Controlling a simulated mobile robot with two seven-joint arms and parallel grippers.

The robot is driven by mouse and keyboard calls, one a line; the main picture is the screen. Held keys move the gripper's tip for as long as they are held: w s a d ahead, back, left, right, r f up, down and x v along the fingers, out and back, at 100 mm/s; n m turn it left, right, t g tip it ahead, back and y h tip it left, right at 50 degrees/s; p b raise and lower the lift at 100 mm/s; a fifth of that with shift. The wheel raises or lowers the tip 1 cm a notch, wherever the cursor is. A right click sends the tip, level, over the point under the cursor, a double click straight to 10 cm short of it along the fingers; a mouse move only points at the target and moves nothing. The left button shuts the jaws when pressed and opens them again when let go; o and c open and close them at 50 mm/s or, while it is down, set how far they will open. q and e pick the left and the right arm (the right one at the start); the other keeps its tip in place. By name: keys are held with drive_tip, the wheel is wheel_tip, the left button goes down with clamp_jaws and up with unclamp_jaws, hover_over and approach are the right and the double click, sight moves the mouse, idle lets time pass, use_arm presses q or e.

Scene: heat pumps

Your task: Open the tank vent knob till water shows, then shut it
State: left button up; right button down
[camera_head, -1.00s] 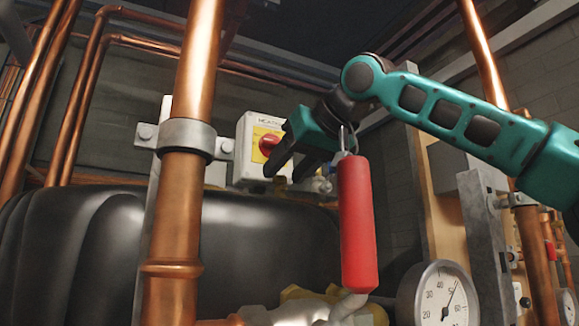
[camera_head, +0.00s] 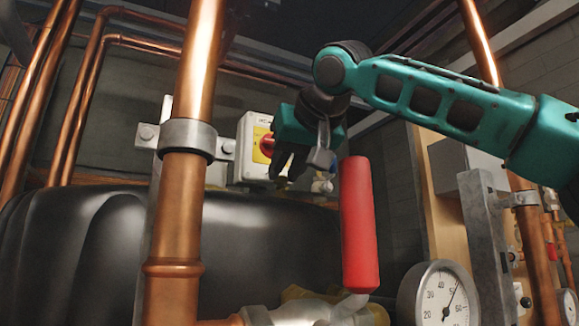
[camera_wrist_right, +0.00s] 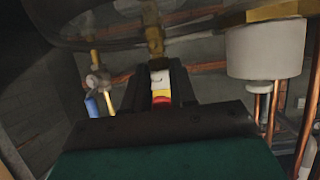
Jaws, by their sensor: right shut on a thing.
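My right gripper (camera_head: 286,174) reaches in from the right with its dark fingers pointing down, above the black tank (camera_head: 100,245) and in front of the switch box. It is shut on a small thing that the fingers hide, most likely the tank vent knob. In the right wrist view the two fingers (camera_wrist_right: 157,88) stand close together, with white, yellow and red showing in the narrow gap. I see no water at the fingertips. My left gripper is not in view.
A white switch box (camera_head: 250,165) with a red knob stands behind the fingers. A red lever handle (camera_head: 359,225) stands upright just right of my gripper. A thick copper pipe (camera_head: 180,220) rises at the left. A round gauge (camera_head: 440,298) sits at lower right.

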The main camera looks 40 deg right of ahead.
drive_tip(key=shift+w+a+m+g+h, duration=0.15)
drive_tip(key=shift+m+g+h, duration=0.35)
drive_tip(key=shift+m+h, duration=0.5)
drive_tip(key=c, duration=0.9)
unclamp_jaws()
drive_tip(key=v, duration=1.3)
drive_tip(key=shift+f, duration=0.1)
